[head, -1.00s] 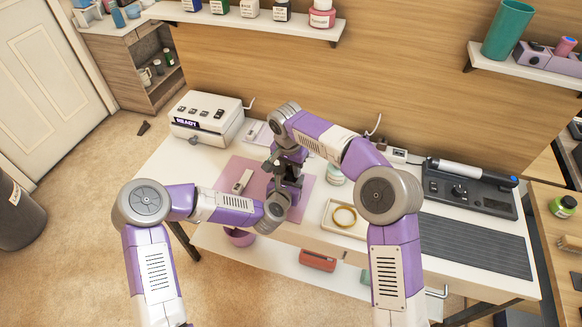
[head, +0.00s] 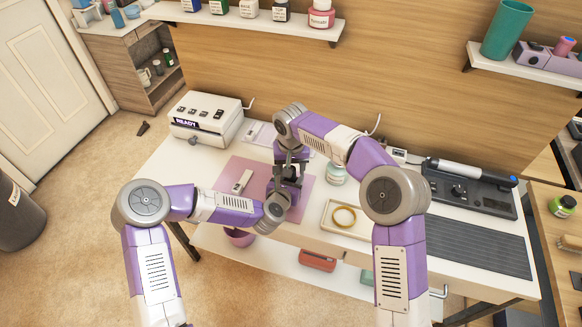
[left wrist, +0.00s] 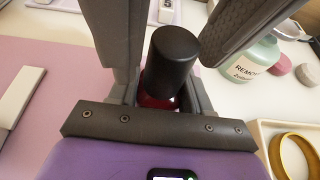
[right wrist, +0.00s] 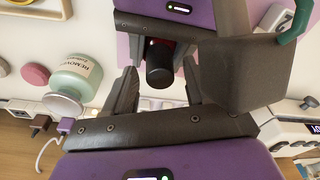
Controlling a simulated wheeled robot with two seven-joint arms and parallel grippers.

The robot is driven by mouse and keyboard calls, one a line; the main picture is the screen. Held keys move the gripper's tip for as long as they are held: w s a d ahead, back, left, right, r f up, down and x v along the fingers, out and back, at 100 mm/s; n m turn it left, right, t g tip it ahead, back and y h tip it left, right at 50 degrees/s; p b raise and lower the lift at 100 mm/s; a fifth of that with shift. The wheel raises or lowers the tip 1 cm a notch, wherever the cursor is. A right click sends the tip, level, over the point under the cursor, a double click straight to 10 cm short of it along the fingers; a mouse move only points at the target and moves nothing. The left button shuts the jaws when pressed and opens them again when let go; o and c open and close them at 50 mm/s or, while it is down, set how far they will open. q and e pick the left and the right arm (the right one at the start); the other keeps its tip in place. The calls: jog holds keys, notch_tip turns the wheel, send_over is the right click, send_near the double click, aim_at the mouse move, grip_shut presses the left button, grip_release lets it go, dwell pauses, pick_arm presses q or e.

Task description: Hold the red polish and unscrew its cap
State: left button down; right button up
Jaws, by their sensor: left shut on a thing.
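The red polish (left wrist: 158,102) has a tall black cap (left wrist: 172,60) on its top. My left gripper (head: 285,186) is shut on the red bottle and holds it above the pink mat (head: 235,175). Most of the bottle is hidden by the fingers in the left wrist view. My right gripper (right wrist: 160,68) is open, its fingers spread on either side of the black cap with gaps visible. The cap also shows in the right wrist view (right wrist: 159,68), with a bit of red behind it.
A remover jar (head: 336,173) stands right of the grippers. A tray with a yellow ring (head: 344,216) lies nearer the front right. A white READY box (head: 206,118) stands at the back left. A small pale block (head: 242,182) lies on the mat.

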notch_tip(320, 180, up, 4)
jog(key=shift+r, duration=0.1)
jog(key=shift+o, duration=0.6)
jog(key=shift+r, duration=0.2)
notch_tip(320, 180, up, 7)
jog(key=m+g, duration=0.1)
jog(key=m, duration=0.8)
notch_tip(320, 180, down, 12)
jog(key=shift+r, duration=0.25)
jog(key=shift+c, duration=0.4)
